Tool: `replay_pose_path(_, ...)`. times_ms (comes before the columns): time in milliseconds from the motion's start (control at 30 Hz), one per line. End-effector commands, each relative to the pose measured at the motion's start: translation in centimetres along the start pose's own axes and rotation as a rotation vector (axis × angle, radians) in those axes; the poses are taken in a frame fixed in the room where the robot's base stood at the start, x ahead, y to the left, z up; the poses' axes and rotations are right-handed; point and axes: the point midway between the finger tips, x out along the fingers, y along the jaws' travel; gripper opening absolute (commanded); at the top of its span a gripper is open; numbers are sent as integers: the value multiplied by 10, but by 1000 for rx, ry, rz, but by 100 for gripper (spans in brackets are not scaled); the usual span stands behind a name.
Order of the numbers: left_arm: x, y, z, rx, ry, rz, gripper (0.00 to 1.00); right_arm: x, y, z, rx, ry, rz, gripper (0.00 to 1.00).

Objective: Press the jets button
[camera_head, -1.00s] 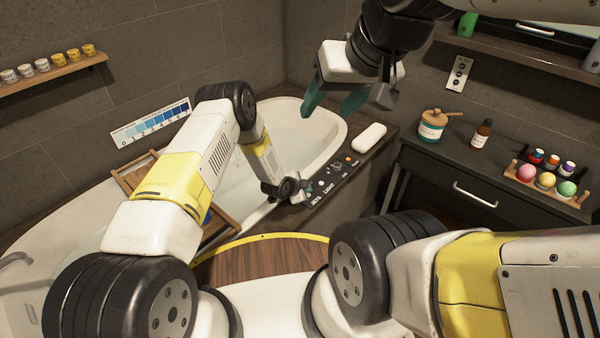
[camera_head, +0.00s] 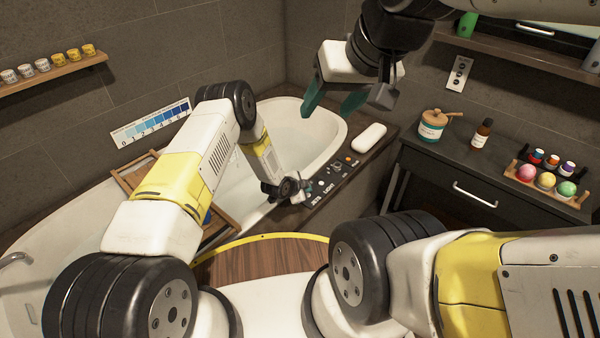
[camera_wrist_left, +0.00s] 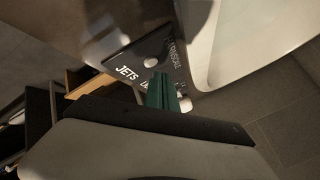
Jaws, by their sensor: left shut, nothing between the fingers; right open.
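The control panel (camera_head: 330,182) lies on the dark ledge at the tub's right end. In the left wrist view the white word JETS (camera_wrist_left: 127,73) is readable on the panel (camera_wrist_left: 168,55). A round pale button (camera_wrist_left: 151,62) sits beside that word. My left gripper (camera_head: 305,187) is low over the near end of the panel, shut and empty. In the left wrist view its green fingertips (camera_wrist_left: 160,76) are right by the pale button; I cannot tell whether they touch it. They partly hide a second label. My right gripper (camera_head: 332,106) is open and empty, high above the tub's far end.
The white bathtub (camera_head: 312,130) has a wooden caddy (camera_head: 130,180) across it. A white pillow (camera_head: 369,137) lies on the ledge past the panel. On the right a dark cabinet (camera_head: 440,172) bears a jar (camera_head: 432,126), a bottle (camera_head: 481,136) and a rack of colored balls.

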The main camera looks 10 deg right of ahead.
Motion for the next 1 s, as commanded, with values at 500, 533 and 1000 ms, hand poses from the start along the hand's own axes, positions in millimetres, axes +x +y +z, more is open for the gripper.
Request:
replay_pose_path(500, 1, 1, 1, 0, 0, 1, 0, 0, 0, 0, 0, 0, 0, 57)
replay_pose_path(533, 2, 2, 2, 0, 0, 1, 0, 0, 0, 0, 0, 0, 0, 57)
replay_pose_path(1000, 6, 4, 4, 0, 0, 0, 0, 0, 0, 0, 0, 0, 0, 57)
